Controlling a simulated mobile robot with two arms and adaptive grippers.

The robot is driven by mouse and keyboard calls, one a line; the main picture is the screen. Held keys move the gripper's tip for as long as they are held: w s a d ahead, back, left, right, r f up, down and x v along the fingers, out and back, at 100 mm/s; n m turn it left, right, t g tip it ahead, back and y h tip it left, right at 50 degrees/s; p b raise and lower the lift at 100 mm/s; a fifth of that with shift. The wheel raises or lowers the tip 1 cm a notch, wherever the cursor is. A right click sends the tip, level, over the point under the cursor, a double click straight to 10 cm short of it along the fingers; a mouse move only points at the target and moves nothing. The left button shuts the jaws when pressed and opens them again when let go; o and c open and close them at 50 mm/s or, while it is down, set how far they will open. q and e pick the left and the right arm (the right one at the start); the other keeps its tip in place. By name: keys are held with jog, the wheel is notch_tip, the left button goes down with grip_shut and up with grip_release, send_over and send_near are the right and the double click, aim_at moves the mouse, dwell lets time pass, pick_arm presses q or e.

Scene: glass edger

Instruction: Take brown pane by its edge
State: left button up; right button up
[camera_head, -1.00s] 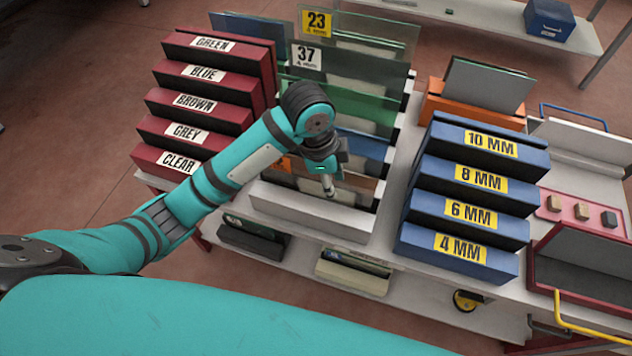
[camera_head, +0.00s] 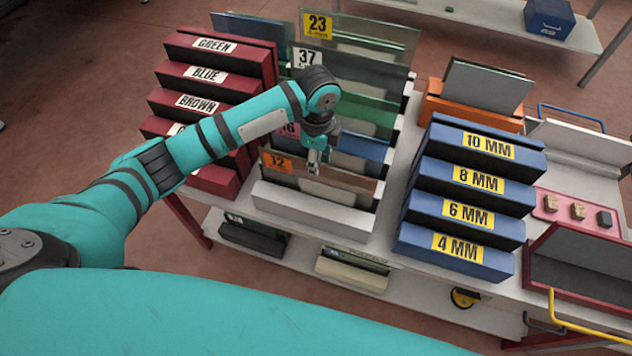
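The brown pane (camera_head: 350,182) stands upright in the front part of the pane rack, with an orange label marked 12 at its left end. The fingers look narrow and small from here. I cannot tell whether they touch the pane or stand just behind it, nor whether they are open or shut. My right gripper is not in view.
Green and blue panes stand behind in the rack (camera_head: 310,215). Dark red labelled boxes (camera_head: 215,78) step up at the left, partly behind my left arm. Blue thickness boxes (camera_head: 460,216) stand at the right. A red tray (camera_head: 600,213) holds small blocks.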

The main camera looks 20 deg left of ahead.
aim_at(316, 185)
pick_arm(q)
jog(key=shift+f, duration=1)
notch_tip(316, 185, down, 5)
jog(key=shift+a+r+p, duration=0.15)
jog(key=shift+r+p, duration=0.05)
jog(key=shift+p, duration=0.7)
grip_shut()
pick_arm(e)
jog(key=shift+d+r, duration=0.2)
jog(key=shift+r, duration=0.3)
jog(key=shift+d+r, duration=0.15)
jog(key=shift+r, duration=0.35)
pick_arm(q)
jog(key=shift+r, duration=0.1)
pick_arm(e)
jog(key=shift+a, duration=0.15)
